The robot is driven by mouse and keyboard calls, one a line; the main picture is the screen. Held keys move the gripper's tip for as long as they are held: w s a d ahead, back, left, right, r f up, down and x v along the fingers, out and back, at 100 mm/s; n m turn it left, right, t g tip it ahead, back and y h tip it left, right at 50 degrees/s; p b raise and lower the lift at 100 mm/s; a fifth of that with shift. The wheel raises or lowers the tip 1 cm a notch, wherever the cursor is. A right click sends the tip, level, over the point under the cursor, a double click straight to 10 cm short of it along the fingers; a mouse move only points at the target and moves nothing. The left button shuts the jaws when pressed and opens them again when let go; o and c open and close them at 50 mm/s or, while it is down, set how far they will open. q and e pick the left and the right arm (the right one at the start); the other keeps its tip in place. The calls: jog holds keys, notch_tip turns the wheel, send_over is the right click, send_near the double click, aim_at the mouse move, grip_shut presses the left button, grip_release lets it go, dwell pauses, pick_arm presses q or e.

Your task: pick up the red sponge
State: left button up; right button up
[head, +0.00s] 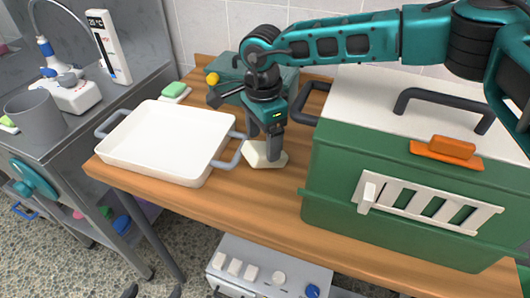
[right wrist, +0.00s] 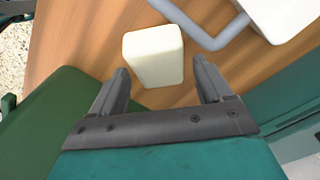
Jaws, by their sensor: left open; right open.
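No clearly red sponge shows; the nearest in colour is an orange-red sponge (head: 453,147) on an orange dish (head: 430,152) atop the green kennel at the right. My right gripper (head: 263,150) points down at the wooden table, left of the kennel. It is open, with a cream block (head: 262,158) at its fingertips. In the right wrist view the block (right wrist: 153,56) sits just ahead of the open jaws (right wrist: 162,82); I cannot tell whether they touch it. Only the dark fingertips of my left gripper (head: 152,293) show at the bottom edge, apart and empty.
A white tray (head: 112,152) with grey handles stands left of my right gripper. The green kennel (head: 330,170) has a white top with a dark handle (head: 445,97). A green sponge (head: 174,89) lies behind the tray. A grey cup (head: 38,116) stands on the metal counter.

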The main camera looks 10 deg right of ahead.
aim_at(265, 148)
jog(key=f, duration=0.5)
jog(key=shift+d, duration=0.2)
jog(key=shift+c, duration=0.4)
jog(key=c, duration=0.6)
